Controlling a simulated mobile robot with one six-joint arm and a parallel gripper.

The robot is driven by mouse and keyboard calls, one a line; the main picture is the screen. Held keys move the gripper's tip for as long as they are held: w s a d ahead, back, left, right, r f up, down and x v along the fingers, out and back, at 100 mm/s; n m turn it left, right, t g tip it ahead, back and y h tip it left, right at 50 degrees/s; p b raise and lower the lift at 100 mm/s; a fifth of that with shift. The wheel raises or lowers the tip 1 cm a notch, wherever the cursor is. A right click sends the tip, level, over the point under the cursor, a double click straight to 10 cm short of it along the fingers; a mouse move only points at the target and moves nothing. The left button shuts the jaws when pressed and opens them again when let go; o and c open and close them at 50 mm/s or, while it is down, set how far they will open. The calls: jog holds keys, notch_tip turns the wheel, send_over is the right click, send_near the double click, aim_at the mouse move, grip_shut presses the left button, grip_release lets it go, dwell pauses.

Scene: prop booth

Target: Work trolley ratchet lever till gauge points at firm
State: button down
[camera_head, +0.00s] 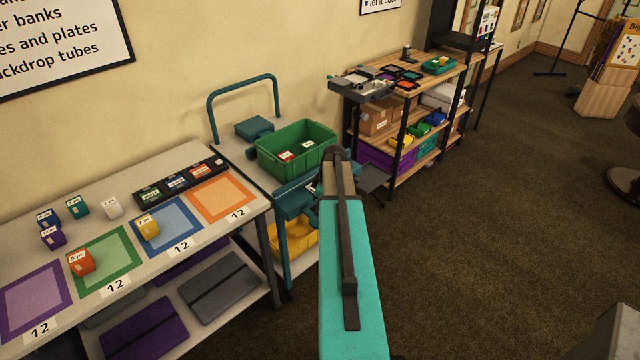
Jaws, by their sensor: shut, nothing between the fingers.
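The trolley (240,150) stands against the wall, with a tall teal push handle (242,80) and a pale deck. A green crate (320,138) with a few small labelled packs sits on it. My turquoise arm reaches forward from the bottom and covers the trolley's right front. My gripper is hidden behind the arm. Dark teal parts (292,190) show just left of the arm below the crate; I cannot tell whether they belong to the ratchet. I cannot make out the ratchet lever or the gauge and its pointer.
A table (120,170) with coloured squares and small labelled blocks stands left of the trolley. A yellow bin (290,238) sits low under the trolley. A shelf rack (425,85) with trays and bins is behind right. The carpet at right is mostly open.

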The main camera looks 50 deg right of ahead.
jog(key=shift+r+p, duration=0.45)
jog(key=shift+r, duration=0.9)
jog(key=shift+f, duration=0.1)
dwell(0.5)
jog(key=shift+a+f, duration=0.2)
jog(key=shift+a, duration=0.1)
jog(key=s+a+f+m+g+y+b, duration=0.1)
jog(key=s+a+f+g+b, duration=0.1)
jog(key=a+f, duration=1)
jog(key=s+a+f+m+g+b, duration=0.15)
jog(key=a+f, duration=0.65)
jog(key=a, duration=0.8)
jog(key=s+a+f+m+g+h+b, duration=0.1)
jog(key=s+a+f+g, duration=0.1)
jog(key=s+a+f, duration=0.4)
jog(key=s+a+f+m+g+h+b, duration=0.1)
jog(key=s+a+f+g+b, duration=0.1)
jog(key=s+a+f, duration=0.5)
jog(key=s+a, duration=0.5)
jog(key=s, duration=0.3)
jog(key=shift+s+a+m, duration=0.3)
jog(key=shift+s+m, duration=0.05)
